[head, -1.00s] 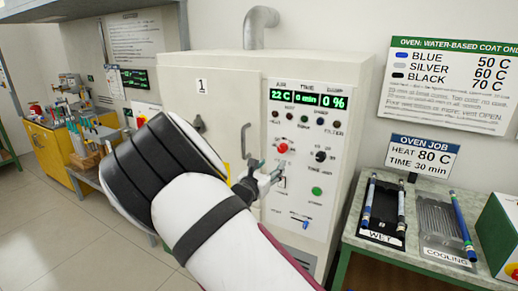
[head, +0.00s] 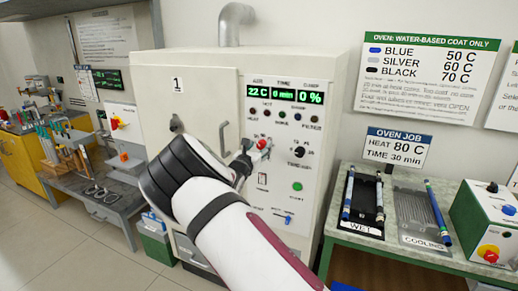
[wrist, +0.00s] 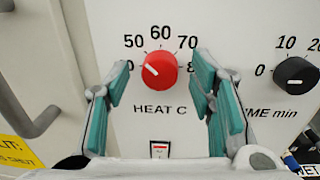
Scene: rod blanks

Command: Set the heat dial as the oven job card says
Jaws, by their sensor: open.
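The red heat dial (wrist: 160,70) is on the oven's white panel, with 50, 60 and 70 around it; the 80 is partly hidden by the right finger. Its white mark points left and slightly up, near the low end. In the head view the dial (head: 262,144) shows just past my fingertips. My gripper (wrist: 163,82) is open, its green-padded fingers left and right of the dial, apart from it in the picture; whether they reach its depth is unclear. The oven job card (head: 394,147) reads HEAT 80 C, TIME 30 min. The oven display (head: 284,96) reads 22 C, 0 min, 0 %.
A small switch (wrist: 159,149) sits below the heat dial. The oven door handle (head: 223,138) is to the left. A bench (head: 385,243) with wet and cooling trays stands right.

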